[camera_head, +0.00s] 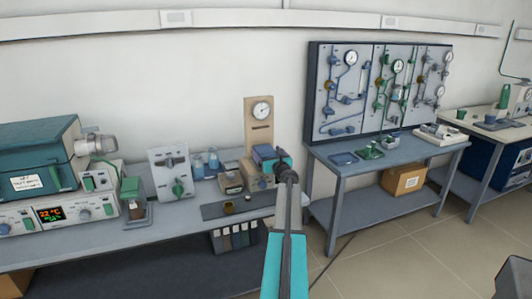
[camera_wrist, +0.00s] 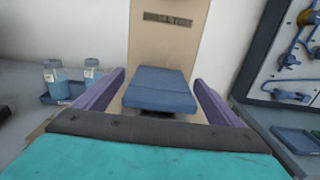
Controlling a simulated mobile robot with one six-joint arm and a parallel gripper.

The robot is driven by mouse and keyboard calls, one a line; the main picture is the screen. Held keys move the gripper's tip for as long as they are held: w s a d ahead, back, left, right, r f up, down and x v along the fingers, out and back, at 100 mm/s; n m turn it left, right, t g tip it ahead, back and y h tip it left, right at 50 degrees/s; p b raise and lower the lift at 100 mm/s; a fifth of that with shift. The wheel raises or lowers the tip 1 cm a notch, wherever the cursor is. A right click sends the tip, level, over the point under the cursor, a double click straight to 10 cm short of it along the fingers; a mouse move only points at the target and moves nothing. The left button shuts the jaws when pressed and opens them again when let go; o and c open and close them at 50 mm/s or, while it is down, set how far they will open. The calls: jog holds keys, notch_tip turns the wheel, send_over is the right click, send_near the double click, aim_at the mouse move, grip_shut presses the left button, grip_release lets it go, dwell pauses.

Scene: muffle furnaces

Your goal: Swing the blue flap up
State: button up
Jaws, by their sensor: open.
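The blue flap (camera_wrist: 160,90) shows in the wrist view as a flat blue piece with a crease across it, in front of a beige upright panel (camera_wrist: 170,40). In the head view the flap (camera_head: 264,151) is at the right end of the long bench, below a round dial gauge. My gripper (camera_wrist: 160,77) is open, with one purple finger on each side of the flap in the picture and visible gaps to both. I cannot tell the depth between fingers and flap. In the head view my gripper (camera_head: 283,166) is beside the flap and hides part of its right side.
Blue-filled bottles (camera_wrist: 62,80) stand in a blue tray left of the flap. A grey mat (camera_head: 215,210) with small containers lies in front. A valve panel (camera_head: 380,90) stands on the table to the right. Furnaces (camera_head: 40,160) stand on the bench's left.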

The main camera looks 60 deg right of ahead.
jog(key=shift+w+d, duration=0.35)
jog(key=shift+w, duration=0.15)
jog(key=shift+c, duration=0.4)
jog(key=c, duration=1.4)
jog(key=shift+a+f, duration=0.1)
jog(key=shift+a, duration=0.05)
jog(key=shift+c, duration=0.2)
